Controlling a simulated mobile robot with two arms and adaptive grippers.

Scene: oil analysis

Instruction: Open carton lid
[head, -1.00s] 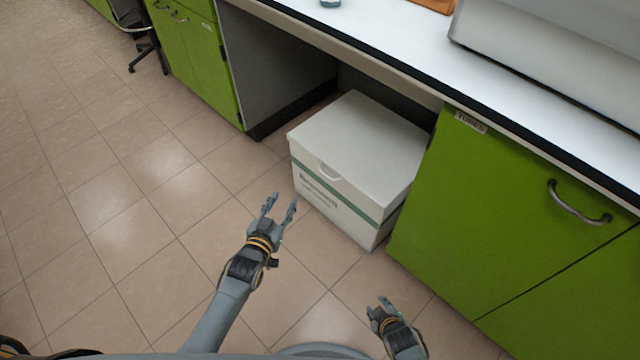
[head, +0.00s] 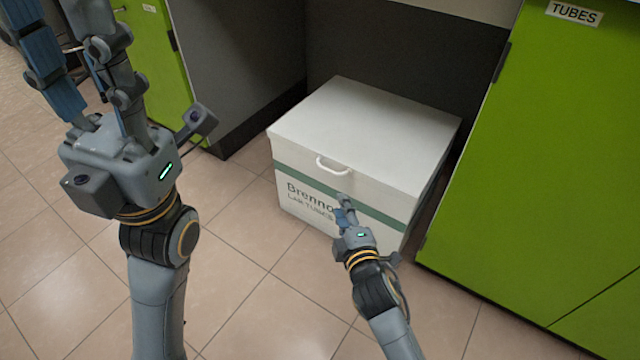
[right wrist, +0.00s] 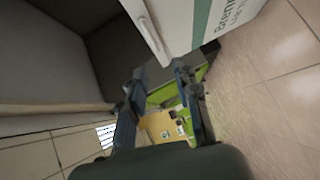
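The white carton (head: 370,120) stands on the floor under the bench, its lid closed. It has a green band, printed lettering and a white handle (head: 332,166) at the lid's front edge. In the right wrist view the carton (right wrist: 185,22) and its handle (right wrist: 148,38) show at the top, beyond my fingertips. My right gripper (head: 343,203) is just in front of the carton, below the handle. Its fingers are apart and empty in the right wrist view (right wrist: 160,75); contact with the carton cannot be told. My left gripper (head: 58,35) is raised at the left, fingers apart and empty.
A green cabinet (head: 560,150) labelled TUBES stands close to the carton's right. A grey side panel (head: 235,70) bounds the recess on the left. Tiled floor (head: 240,290) is clear in front. A chair shows partly at the upper left.

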